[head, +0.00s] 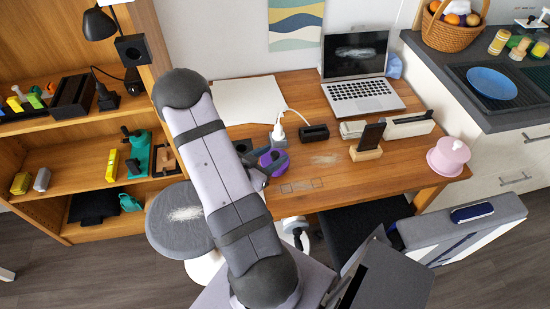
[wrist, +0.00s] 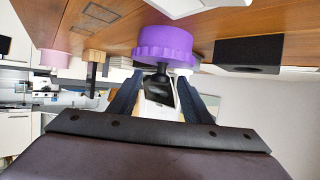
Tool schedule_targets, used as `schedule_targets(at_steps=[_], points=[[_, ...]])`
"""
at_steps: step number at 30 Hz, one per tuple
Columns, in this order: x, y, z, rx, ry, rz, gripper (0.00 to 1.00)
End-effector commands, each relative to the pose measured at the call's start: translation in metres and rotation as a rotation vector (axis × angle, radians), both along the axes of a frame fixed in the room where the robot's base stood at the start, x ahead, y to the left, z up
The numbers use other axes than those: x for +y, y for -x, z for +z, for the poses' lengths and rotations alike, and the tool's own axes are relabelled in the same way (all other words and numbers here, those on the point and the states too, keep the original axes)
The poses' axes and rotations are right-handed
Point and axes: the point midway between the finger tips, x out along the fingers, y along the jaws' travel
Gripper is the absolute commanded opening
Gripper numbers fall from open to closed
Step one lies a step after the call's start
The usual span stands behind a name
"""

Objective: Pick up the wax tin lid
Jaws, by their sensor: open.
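A purple round piece with a ribbed rim (wrist: 165,43), which looks like the wax tin lid, stands on the wooden desk; the wrist view shows the desk at the top. A black knob (wrist: 160,72) sticks out from it toward me. My gripper (wrist: 160,90) is open, with its two dark fingers on either side of the knob and no clear contact. In the head view the purple piece (head: 271,161) is partly hidden by my gripper (head: 268,168) and lies just right of my arm. Whether a tin is beneath it cannot be told.
A black box (head: 314,133), a white charger (head: 279,131) with cable and a phone on a wooden stand (head: 366,153) are nearby. A laptop (head: 358,92) stands behind, a pink pot (head: 448,157) at the desk's right. Shelves (head: 85,156) stand left; the desk front is fairly clear.

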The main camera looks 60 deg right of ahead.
Motion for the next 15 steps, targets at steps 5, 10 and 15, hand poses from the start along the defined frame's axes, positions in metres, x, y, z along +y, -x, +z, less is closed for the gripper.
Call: schedule_targets(at_steps=[5, 10, 15], points=[[-0.016, 0.003, -0.006, 0.001, -0.001, -0.004, 0.45], [-0.037, 0.004, -0.015, 0.0, 0.0, -0.003, 0.45], [-0.049, 0.004, -0.02, 0.001, 0.0, -0.002, 0.45]])
